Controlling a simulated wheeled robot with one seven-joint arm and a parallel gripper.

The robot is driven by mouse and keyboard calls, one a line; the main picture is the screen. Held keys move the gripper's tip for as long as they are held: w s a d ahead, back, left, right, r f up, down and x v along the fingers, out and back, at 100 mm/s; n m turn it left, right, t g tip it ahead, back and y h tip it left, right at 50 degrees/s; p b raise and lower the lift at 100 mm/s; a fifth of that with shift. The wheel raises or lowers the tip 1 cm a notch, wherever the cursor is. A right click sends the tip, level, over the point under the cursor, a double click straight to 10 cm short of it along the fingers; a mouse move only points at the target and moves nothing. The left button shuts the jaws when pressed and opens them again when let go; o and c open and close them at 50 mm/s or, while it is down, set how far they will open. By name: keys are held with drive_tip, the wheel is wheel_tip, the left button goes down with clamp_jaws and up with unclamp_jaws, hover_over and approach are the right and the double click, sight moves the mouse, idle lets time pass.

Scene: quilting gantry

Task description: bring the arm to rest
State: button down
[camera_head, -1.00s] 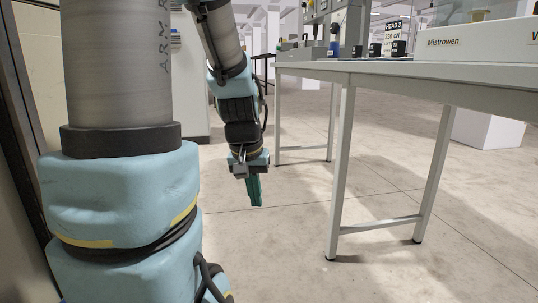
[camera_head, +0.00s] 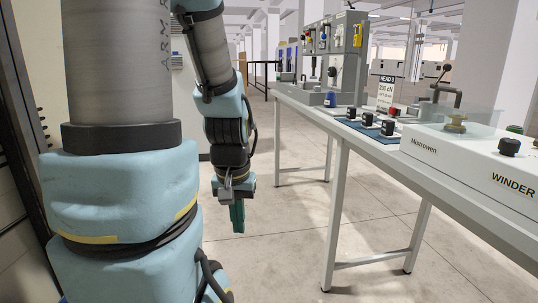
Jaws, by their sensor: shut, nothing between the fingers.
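My arm hangs down on the left of the head view, its blue and grey links bent at the elbow. My gripper (camera_head: 237,218) is at the arm's lower end, with green fingers pointing down. It is shut with nothing between the fingers. It is in open air left of the table (camera_head: 345,147), below the level of the tabletop, and touches nothing that I can see.
On the table are a white winder box (camera_head: 468,158), a blue mat with black knobs (camera_head: 367,127), a "HEAD 3" sign (camera_head: 386,90) and a grey machine (camera_head: 347,65). A wall (camera_head: 25,150) is close on the left. The floor (camera_head: 290,240) between gripper and table is clear.

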wheel_tip(320, 180, up, 17)
drive_tip(key=p, duration=1.4)
drive_tip(key=shift+p, duration=0.4)
